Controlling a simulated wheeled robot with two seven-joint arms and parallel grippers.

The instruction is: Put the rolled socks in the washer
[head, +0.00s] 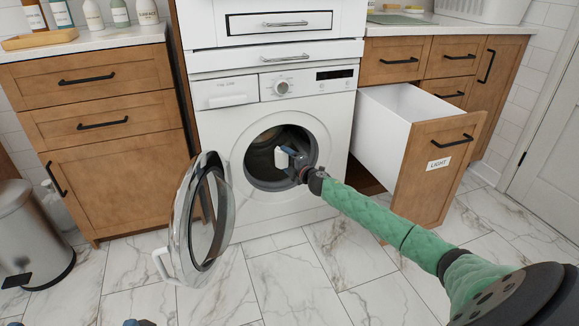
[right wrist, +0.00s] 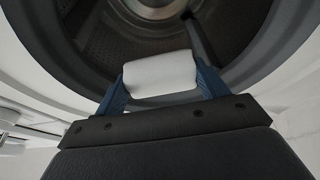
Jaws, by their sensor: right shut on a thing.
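The washer (head: 225,150) stands in the middle of the head view with its round door (head: 228,225) swung open to the left. My right gripper (head: 289,155) reaches into the door opening. It is shut on the white rolled socks (head: 281,158). In the right wrist view, the socks (right wrist: 160,75) sit between the two blue fingers, in front of the dark drum (right wrist: 120,45). The socks appear at the drum's mouth, held and clear of the drum's floor. Only a small tip of what looks like my left gripper (head: 140,323) shows at the bottom edge.
A drawer labelled LIGHT (head: 436,165) stands pulled out right of the washer, close to my right arm. A metal bin (head: 30,235) stands at the far left. Wooden cabinets (head: 100,130) flank the washer. The marble floor (head: 310,280) in front is mostly clear.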

